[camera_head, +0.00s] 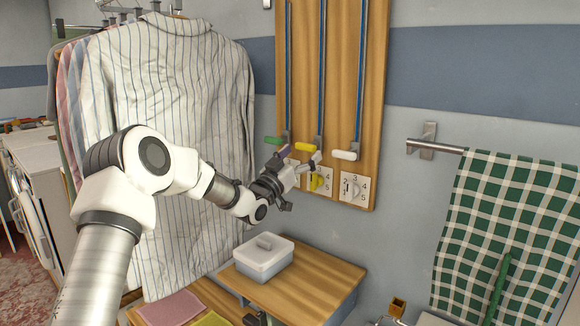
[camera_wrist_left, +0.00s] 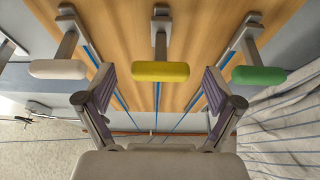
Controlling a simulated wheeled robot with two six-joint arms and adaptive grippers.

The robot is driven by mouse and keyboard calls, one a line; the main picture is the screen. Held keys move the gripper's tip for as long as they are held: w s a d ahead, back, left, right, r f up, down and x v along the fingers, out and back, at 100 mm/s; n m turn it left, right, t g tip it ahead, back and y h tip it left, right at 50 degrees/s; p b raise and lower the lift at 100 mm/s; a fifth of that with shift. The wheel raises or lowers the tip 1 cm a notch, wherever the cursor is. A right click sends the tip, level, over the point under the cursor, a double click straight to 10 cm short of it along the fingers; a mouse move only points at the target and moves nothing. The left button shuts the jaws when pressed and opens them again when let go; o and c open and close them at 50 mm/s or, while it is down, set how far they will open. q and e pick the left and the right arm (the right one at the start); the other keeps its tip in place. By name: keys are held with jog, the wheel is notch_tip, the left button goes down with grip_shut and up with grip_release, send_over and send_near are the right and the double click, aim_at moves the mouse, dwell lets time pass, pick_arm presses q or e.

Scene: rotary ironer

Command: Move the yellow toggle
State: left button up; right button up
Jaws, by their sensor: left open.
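The yellow toggle (camera_head: 305,147) is the middle one of three handles on the wooden board. In the left wrist view it is a rounded yellow bar (camera_wrist_left: 160,71) on a grey lever, between the two fingers and apart from both. My left gripper (camera_head: 299,160) is open and empty, just in front of the board below the yellow toggle. It also shows in the left wrist view (camera_wrist_left: 158,88), with its fingers spread wide. A numbered plate (camera_head: 328,177) with a yellow part sits below the toggle, partly hidden by the gripper. My right gripper is not in view.
A green toggle (camera_head: 275,140) and a white toggle (camera_head: 345,155) flank the yellow one closely. Striped shirts (camera_head: 180,130) hang at left. A checked towel (camera_head: 500,220) hangs at right.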

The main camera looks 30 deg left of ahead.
pick_arm(q)
jog(key=v, duration=0.9)
jog(key=shift+s+f, duration=0.2)
jog(key=shift+s, duration=0.1)
